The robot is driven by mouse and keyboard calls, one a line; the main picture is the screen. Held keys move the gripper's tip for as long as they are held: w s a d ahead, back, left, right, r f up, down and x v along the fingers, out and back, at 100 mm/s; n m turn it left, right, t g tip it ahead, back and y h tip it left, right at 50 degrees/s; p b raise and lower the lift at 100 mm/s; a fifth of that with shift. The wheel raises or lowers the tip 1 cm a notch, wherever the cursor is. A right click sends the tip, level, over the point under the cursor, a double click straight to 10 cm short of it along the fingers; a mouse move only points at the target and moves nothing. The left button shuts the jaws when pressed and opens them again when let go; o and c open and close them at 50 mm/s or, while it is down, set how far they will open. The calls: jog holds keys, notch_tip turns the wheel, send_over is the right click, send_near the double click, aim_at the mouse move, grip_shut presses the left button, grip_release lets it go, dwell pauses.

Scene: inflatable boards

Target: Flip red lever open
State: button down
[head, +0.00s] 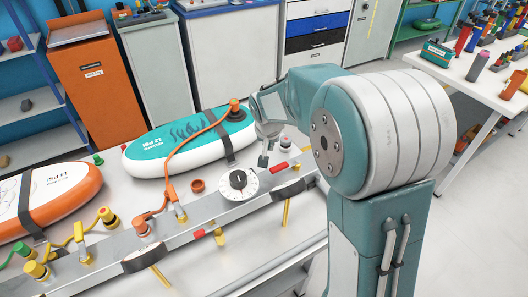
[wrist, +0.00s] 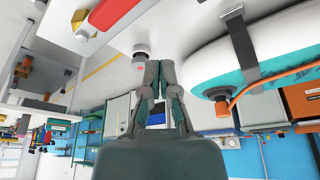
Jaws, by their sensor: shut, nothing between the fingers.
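A red lever-like piece (head: 279,167) lies along the top of the long grey rail, right of the round white dial (head: 238,183). A red piece (wrist: 92,18) also shows at the upper left in the wrist view, beside a yellow part. A second, smaller red piece (head: 199,234) sits on the rail's front side; I cannot tell for sure which is the task's lever. My gripper (head: 264,160) points down just behind the rail, near the first red piece and apparently apart from it. In the wrist view, the fingertips (wrist: 159,66) are together and empty.
A small knob with a red part (wrist: 139,54) is close to the fingertips. A teal and white inflatable board (head: 190,140) with an orange hose lies behind the gripper. An orange board (head: 55,195) lies at left. Valves and hoses crowd the rail's left half.

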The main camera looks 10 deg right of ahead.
jog(key=s+d+r+n+t, duration=0.1)
jog(key=s+d+r, duration=0.1)
jog(key=s+r, duration=1.2)
jog(key=s+f+n+t+y, duration=0.1)
jog(key=s+n, duration=0.1)
jog(key=s, duration=1.2)
jog(key=shift+s+d+f, duration=0.25)
jog(key=shift+f, duration=0.1)
